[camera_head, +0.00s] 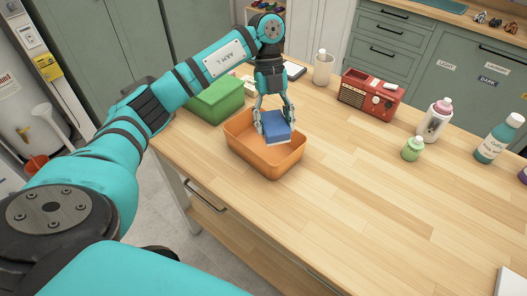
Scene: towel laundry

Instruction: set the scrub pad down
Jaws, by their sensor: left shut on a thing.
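The scrub pad (276,124) is a blue block with a pale underside. My left gripper (273,122) is shut on it, pointing down, and holds it over or inside an orange tub (267,165). I cannot tell whether the pad touches the tub's floor. The tub stands on the wooden table near its left edge. My right gripper is not in view.
A green box (215,101) stands just behind and left of the tub. A white bottle (323,67), a red radio (369,93), a green jar (412,149) and other bottles stand farther right. The table's front middle (370,215) is clear.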

